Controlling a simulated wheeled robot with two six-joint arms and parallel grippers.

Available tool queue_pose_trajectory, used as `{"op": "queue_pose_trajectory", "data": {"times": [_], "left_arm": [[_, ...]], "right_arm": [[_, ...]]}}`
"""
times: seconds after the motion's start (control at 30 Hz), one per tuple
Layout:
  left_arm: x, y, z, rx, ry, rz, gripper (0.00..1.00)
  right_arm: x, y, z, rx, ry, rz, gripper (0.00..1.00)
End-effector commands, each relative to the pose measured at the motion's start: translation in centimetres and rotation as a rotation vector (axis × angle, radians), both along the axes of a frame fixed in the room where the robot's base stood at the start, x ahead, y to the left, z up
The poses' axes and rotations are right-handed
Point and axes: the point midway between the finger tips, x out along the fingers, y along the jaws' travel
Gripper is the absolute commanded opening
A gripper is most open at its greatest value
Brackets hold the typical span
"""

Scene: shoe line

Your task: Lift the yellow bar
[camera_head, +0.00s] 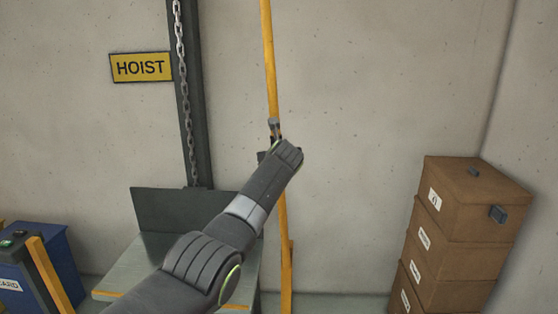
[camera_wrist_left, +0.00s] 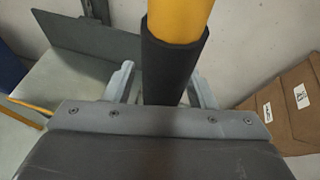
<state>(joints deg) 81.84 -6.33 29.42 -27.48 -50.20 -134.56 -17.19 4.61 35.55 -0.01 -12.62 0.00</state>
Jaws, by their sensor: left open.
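The yellow bar (camera_head: 270,60) stands almost upright in front of the back wall, running from the top of the head view down behind my left arm. In the left wrist view the yellow bar (camera_wrist_left: 180,18) has a black sleeve (camera_wrist_left: 168,65) around it. My left gripper (camera_wrist_left: 163,82) is open, with one finger on each side of the sleeve; I cannot tell whether either finger touches it. In the head view my left gripper (camera_head: 275,137) is at the bar, mostly hidden by my wrist. My right gripper is not in view.
A grey platform (camera_head: 128,277) with a dark back plate (camera_head: 165,212) stands left of the bar. A chain (camera_head: 184,85) hangs along a dark post beside a HOIST sign (camera_head: 141,67). Stacked brown boxes (camera_head: 450,240) stand right, a blue bin (camera_head: 50,252) far left. Wall space right of the bar is clear.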

Motion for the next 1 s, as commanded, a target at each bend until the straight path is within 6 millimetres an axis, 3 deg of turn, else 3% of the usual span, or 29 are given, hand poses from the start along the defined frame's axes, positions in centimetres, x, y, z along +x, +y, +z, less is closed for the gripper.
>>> {"op": "queue_pose_trajectory", "data": {"times": [0.47, 1.0], "left_arm": [[-2.7, -0.4, 0.8, -0.003, -0.002, -0.002, 0.5], [-9.0, -1.3, 3.5, -0.003, -0.004, -0.003, 0.5]], "right_arm": [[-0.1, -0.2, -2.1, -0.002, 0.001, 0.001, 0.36], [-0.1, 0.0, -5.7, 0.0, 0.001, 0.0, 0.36]]}}
